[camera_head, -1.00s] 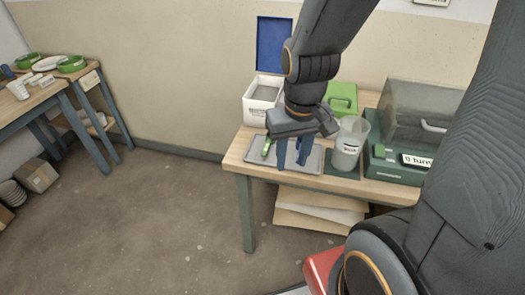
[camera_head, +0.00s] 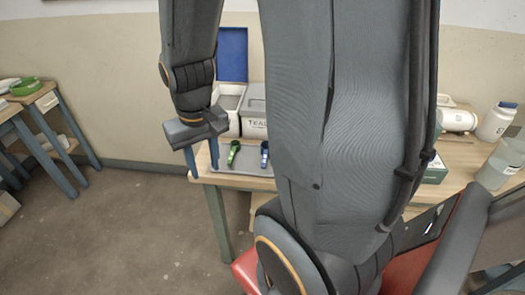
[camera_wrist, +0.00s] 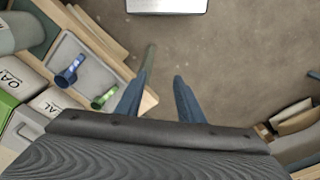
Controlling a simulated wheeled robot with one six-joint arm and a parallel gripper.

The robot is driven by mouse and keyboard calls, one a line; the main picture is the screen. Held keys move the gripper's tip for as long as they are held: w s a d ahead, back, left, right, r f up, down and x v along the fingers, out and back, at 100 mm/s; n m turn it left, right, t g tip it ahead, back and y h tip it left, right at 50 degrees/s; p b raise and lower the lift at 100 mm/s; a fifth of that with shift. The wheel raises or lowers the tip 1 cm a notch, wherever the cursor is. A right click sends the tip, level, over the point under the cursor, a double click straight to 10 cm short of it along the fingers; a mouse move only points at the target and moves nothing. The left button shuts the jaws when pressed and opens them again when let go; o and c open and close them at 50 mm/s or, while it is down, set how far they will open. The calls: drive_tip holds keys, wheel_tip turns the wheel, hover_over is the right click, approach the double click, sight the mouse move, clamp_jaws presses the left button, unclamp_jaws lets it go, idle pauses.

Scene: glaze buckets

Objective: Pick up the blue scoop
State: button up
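The blue scoop (camera_head: 264,154) lies on a grey tray (camera_head: 229,180) on the wooden table, beside a green scoop (camera_head: 233,153) to its left. In the wrist view the blue scoop (camera_wrist: 70,73) and green scoop (camera_wrist: 104,97) lie left of my fingers on the tray (camera_wrist: 92,71). My gripper (camera_head: 201,164) is open and empty, fingers pointing down, by the left edge of the table. In the wrist view my gripper (camera_wrist: 160,78) has floor between its fingers, and the green scoop is nearer to it than the blue one.
An open white box with a blue lid (camera_head: 232,55) and a white box with a grey lid (camera_head: 254,106) stand behind the tray. My arm hides the table's middle. Another table (camera_head: 45,98) is at the left; floor between is free.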

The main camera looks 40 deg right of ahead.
drive_tip(key=w+d+f+m, duration=0.25)
drive_tip(key=d+m, duration=0.25)
drive_tip(key=d, duration=0.7)
drive_tip(key=m+g, duration=0.1)
drive_tip(key=m, duration=0.2)
hover_over(264, 160)
drive_tip(key=a, duration=0.1)
wheel_tip(264, 160, down, 3)
drive_tip(key=shift+s+f+p, duration=0.1)
drive_tip(key=shift+f+p, duration=0.05)
drive_tip(key=shift+p, duration=0.2)
drive_tip(key=shift+d+f, duration=0.2)
drive_tip(key=shift+f, duration=0.05)
drive_tip(key=shift+d+f+p, duration=0.15)
drive_tip(key=shift+f+p, duration=0.45)
drive_tip(key=shift+f, duration=1.25)
drive_tip(key=shift+d+f+p, duration=0.15)
drive_tip(key=shift+f+p, duration=0.4)
drive_tip(key=shift+f, duration=1.3)
clamp_jaws()
